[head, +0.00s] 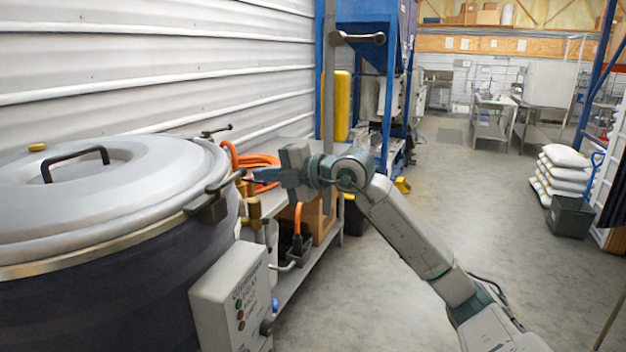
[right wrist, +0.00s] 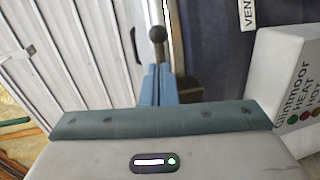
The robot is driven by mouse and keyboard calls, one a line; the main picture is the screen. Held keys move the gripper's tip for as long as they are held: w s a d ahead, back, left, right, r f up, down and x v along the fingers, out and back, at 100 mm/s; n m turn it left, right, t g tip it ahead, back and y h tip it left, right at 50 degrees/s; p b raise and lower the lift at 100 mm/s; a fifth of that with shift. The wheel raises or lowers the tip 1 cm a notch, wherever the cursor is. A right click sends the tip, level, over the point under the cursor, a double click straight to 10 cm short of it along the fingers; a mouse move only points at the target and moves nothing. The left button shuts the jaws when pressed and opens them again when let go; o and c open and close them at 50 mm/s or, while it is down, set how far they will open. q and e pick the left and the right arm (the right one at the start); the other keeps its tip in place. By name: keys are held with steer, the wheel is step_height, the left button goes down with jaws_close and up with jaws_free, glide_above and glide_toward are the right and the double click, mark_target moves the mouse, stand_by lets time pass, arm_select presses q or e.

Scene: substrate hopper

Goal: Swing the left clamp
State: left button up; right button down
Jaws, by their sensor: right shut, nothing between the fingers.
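A large dark vessel (head: 120,300) with a grey domed lid (head: 60,215) fills the left of the head view. A dark clamp (head: 208,207) sits on the rim's near right side, its lever pointing up and right. Another clamp (head: 215,131) shows at the rim's far side. I cannot tell which is the left clamp. My right gripper (head: 250,178) is shut and empty beside the near clamp's lever. In the right wrist view the closed blue fingers (right wrist: 155,88) point at a lever with a dark ball knob (right wrist: 157,33); contact is unclear. My left gripper is out of view.
A control box (head: 232,300) hangs on the vessel's right side. A metal bench (head: 300,275) with an orange hose (head: 258,163) stands behind my right gripper. A corrugated wall (head: 150,70) closes the left. The floor (head: 460,200) to the right is mostly clear.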

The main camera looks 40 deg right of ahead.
arm_select(q)
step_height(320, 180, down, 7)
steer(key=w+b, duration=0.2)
steer(key=b, duration=0.5)
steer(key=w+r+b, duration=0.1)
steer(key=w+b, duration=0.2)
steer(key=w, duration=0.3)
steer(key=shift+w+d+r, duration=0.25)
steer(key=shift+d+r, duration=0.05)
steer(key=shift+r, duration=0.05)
arm_select(e)
steer(key=v, duration=1)
steer(key=shift+d, duration=0.25)
steer(key=shift+w+r, duration=0.1)
